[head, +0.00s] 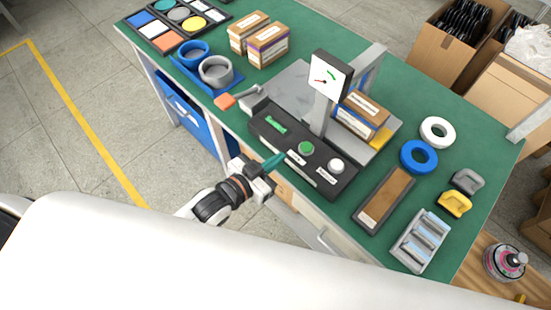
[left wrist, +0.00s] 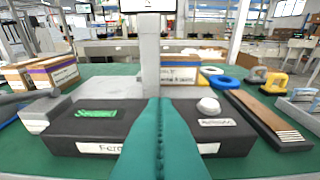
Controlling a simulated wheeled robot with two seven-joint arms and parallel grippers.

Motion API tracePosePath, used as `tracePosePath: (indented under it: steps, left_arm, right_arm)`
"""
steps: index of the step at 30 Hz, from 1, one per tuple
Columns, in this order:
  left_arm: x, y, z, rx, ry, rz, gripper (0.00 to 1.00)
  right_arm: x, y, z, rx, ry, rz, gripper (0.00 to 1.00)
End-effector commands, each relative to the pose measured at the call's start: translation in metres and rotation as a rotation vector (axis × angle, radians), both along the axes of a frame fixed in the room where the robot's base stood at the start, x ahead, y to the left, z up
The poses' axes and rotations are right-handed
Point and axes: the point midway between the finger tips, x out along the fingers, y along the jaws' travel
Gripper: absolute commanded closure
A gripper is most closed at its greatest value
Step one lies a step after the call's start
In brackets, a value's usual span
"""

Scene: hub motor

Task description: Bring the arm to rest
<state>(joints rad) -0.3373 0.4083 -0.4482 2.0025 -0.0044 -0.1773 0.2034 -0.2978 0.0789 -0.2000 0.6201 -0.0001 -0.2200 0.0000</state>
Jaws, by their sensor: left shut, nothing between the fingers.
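My left gripper (head: 275,160) reaches in over the front edge of the green workbench (head: 300,30). Its teal fingers are shut and empty, in front of the black control box (head: 318,178). In the left wrist view the closed fingers (left wrist: 160,115) point at the middle of that box and hide the green round button (head: 306,148). The white button (head: 336,166) shows to their right. I cannot tell whether the fingertips touch the box. My right gripper is not in view.
A gauge (head: 328,78) stands on a post behind the box. Small cartons (head: 267,45), a blue ring (head: 418,157), a white ring (head: 437,132) and a grey-blue tray (head: 421,240) stand on the bench. A blue bin (head: 190,112) sits under it. Floor to the left is clear.

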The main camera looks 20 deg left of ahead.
Motion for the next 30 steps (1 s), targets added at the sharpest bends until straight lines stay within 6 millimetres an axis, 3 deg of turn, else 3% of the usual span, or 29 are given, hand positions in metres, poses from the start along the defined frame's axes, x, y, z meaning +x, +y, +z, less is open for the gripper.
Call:
tracePosePath:
  steps: [14, 17, 20, 23, 26, 30]
  left_arm:
    - [0.000, 0.000, 0.000, 0.000, 0.000, 0.000, 1.00]
    - [0.001, 0.004, -0.013, 0.012, 0.020, 0.011, 1.00]
    - [0.003, 0.016, -0.050, 0.051, 0.079, 0.043, 1.00]
    - [-0.002, 0.037, -0.113, 0.115, 0.183, 0.095, 1.00]
    - [-0.018, 0.064, -0.183, 0.186, 0.312, 0.149, 1.00]
    - [-0.063, 0.097, -0.275, 0.274, 0.506, 0.212, 1.00]
  right_arm:
    - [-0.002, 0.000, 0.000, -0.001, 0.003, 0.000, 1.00]
    - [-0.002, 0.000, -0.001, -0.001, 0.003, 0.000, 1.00]
    - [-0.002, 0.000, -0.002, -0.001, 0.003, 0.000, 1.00]
    - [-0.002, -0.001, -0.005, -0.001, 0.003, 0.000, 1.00]
    - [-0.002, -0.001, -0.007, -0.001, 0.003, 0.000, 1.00]
    - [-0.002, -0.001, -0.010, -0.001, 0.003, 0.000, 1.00]
